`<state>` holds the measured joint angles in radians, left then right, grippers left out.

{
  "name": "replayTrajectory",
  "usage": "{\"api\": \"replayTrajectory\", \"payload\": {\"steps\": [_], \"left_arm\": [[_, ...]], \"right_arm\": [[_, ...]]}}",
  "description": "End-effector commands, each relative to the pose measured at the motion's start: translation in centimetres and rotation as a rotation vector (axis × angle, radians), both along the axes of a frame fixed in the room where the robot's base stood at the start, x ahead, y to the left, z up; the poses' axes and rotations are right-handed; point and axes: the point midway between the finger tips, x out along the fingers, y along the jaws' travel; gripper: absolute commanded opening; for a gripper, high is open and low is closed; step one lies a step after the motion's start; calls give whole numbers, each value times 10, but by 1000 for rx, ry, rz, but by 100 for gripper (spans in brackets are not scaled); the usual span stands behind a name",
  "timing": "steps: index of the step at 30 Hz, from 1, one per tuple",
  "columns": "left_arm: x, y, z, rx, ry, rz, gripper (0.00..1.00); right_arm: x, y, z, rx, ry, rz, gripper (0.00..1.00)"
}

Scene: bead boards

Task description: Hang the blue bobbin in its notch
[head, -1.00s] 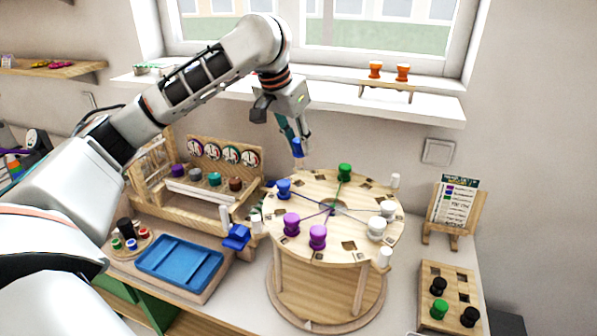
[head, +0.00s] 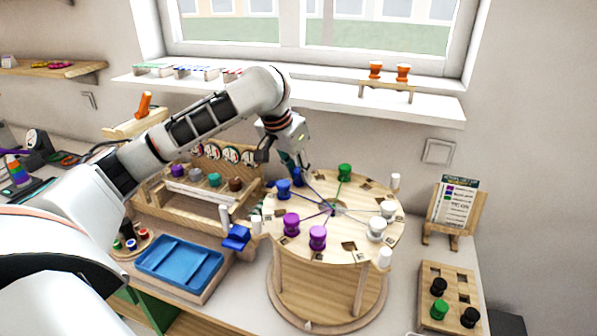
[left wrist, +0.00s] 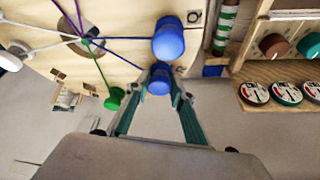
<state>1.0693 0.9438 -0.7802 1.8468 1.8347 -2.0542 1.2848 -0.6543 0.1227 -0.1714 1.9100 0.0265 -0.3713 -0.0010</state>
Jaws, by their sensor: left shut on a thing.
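A blue bobbin (head: 296,175) is between the fingers of my left gripper (head: 292,163), at the far left rim of the round wooden board (head: 335,190). In the left wrist view the held bobbin (left wrist: 159,82) sits between the fingertips of the gripper (left wrist: 160,88), and a dark blue thread runs from it towards the board's centre. Whether it is seated in a notch is hidden by the fingers. A second blue bobbin (head: 284,189) stands close beside it on the board. My right gripper is not in view.
On the board stand a green bobbin (head: 344,172), purple bobbins (head: 317,237) and white bobbins (head: 376,229), with threads to the centre.

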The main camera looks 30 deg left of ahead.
Motion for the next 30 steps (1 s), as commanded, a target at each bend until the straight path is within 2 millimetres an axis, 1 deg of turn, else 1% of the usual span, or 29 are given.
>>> {"api": "replayTrajectory", "payload": {"steps": [3, 4, 5, 6, 15, 19, 23, 30], "left_arm": [[0, 0, -3, 1, 1, 0, 1], [0, 0, -3, 1, 0, 0, 28], [0, 0, -3, 1, 0, 0, 36], [0, 0, -3, 1, 1, 0, 39], [0, 0, -2, 0, 1, 0, 39], [-1, 0, 5, -1, -2, 1, 39], [-7, 2, 21, 3, -4, 0, 39], [-24, 4, 63, 2, -5, 1, 39]], "right_arm": [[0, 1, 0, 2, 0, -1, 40], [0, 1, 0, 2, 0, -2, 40], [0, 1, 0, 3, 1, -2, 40], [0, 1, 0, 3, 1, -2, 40], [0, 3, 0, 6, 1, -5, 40], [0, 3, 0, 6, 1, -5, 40], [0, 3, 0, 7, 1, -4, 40], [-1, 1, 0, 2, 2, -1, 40]]}}
